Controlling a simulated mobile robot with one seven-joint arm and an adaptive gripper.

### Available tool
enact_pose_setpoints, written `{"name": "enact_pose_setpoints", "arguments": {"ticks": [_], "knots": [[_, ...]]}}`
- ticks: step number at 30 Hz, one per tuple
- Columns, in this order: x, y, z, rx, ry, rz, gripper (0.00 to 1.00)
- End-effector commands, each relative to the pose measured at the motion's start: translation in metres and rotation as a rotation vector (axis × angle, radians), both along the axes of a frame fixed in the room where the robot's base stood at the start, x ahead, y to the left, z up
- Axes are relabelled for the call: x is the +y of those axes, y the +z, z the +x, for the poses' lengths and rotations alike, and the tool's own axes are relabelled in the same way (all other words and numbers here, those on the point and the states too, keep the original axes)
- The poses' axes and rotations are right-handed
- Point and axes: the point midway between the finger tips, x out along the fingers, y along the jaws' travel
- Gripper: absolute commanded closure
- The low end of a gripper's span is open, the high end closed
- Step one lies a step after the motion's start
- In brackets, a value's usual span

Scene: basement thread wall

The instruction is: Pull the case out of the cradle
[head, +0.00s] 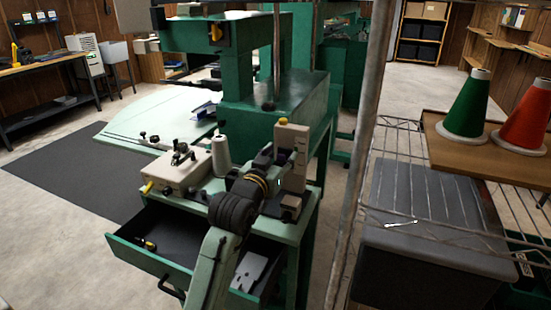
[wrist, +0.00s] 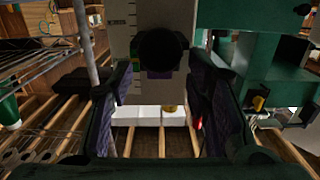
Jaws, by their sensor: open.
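A beige upright unit (head: 293,145) stands on the green machine table, with a dark base at its foot. In the wrist view its pale face (wrist: 122,35) carries scale marks and a round black part (wrist: 162,52) with purple below it. I cannot tell which part is the case and which is the cradle. My gripper (head: 268,162) is just left of the unit in the head view. In the wrist view my gripper (wrist: 158,75) is open, its two dark fingers spread either side of the black part. I see nothing held; contact cannot be told.
A beige box with knobs (head: 175,170) and a white thread cone (head: 221,156) stand left of my arm. An open green drawer (head: 150,262) juts out below. A metal post (head: 362,130) and wire rack with green (head: 466,105) and red (head: 522,115) cones stand right.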

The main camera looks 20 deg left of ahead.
Motion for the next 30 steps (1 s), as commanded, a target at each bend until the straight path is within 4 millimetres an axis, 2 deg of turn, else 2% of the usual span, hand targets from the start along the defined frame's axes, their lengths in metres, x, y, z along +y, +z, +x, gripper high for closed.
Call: {"name": "enact_pose_setpoints", "arguments": {"ticks": [8, 27, 29, 30], "knots": [[-0.0003, -0.0001, 0.0009, -0.001, 0.000, 0.001, 0.57], [-0.0025, -0.0001, 0.0009, 0.000, -0.005, 0.000, 0.99], [-0.0029, -0.0001, 0.0009, 0.000, -0.006, 0.000, 1.00], [-0.0031, -0.0002, 0.0010, 0.000, -0.006, 0.000, 0.75]]}}
